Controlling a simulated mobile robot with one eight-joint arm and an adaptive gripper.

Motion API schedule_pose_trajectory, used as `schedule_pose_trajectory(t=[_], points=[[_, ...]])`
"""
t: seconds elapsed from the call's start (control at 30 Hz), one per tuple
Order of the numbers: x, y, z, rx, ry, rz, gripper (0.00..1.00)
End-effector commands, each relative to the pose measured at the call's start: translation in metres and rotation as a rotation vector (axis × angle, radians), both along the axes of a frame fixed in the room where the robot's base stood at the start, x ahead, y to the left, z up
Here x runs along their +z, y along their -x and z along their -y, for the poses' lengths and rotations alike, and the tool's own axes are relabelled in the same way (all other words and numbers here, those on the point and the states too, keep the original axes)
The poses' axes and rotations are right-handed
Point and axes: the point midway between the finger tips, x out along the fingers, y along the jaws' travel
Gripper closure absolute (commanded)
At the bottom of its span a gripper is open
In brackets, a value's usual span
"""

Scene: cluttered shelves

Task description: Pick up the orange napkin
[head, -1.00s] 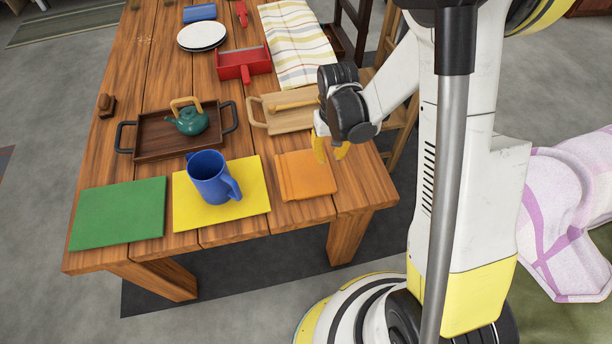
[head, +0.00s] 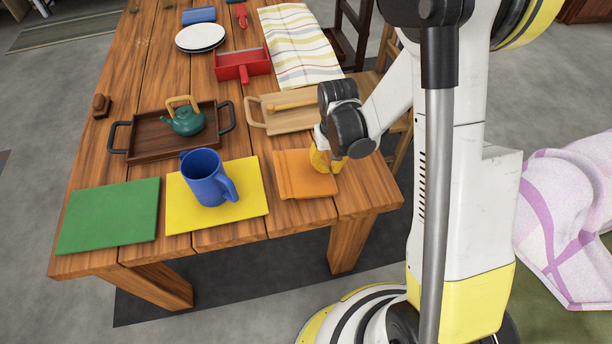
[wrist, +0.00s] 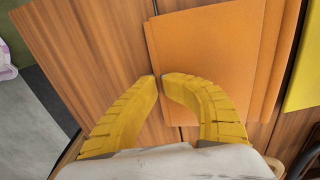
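The orange napkin (head: 303,174) lies folded and flat on the wooden table near its front right corner. In the wrist view the napkin (wrist: 205,55) shows its layered edges. My gripper (head: 327,165) is down at the napkin's right edge in the head view. In the wrist view the two yellow fingers of my gripper (wrist: 159,78) have their tips almost together, with the napkin's edge between them. The very contact at the tips is small and partly hidden by the fingers.
A blue mug (head: 205,180) stands on a yellow napkin (head: 250,208) to the left. A green napkin (head: 108,215) lies farther left.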

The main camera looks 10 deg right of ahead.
Motion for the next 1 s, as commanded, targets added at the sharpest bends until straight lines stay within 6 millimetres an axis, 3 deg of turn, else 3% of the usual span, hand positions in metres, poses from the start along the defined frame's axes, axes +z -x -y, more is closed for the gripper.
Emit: schedule_pose_trajectory(t=[0.27,1.0], points=[[0.002,-0.001,-0.001,0.001,-0.003,0.001,1.0],[0.035,-0.001,-0.001,0.001,-0.002,0.001,1.0]])
